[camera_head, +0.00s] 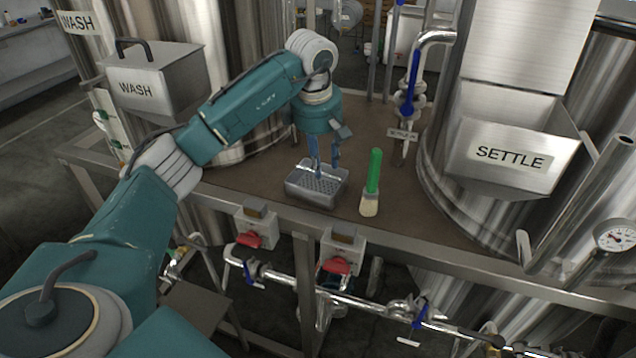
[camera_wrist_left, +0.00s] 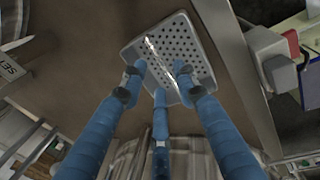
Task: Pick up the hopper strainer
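The hopper strainer (camera_head: 300,190) is a grey metal tray with a perforated floor, lying on the brown deck between the tanks. In the left wrist view the strainer (camera_wrist_left: 178,28) shows its holes and a bright raised strip across the middle. My left gripper (camera_head: 319,168) points down over the strainer, its blue fingertips at or inside the tray's opening. In the left wrist view the gripper's three fingers (camera_wrist_left: 158,78) are spread apart with nothing clearly pinched between them. I cannot tell whether they touch the strainer. My right gripper is out of view.
A green-handled brush (camera_head: 373,175) lies just right of the strainer. The SETTLE hopper (camera_head: 495,180) stands at right and the WASH hopper (camera_head: 150,95) at left, on steel tanks.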

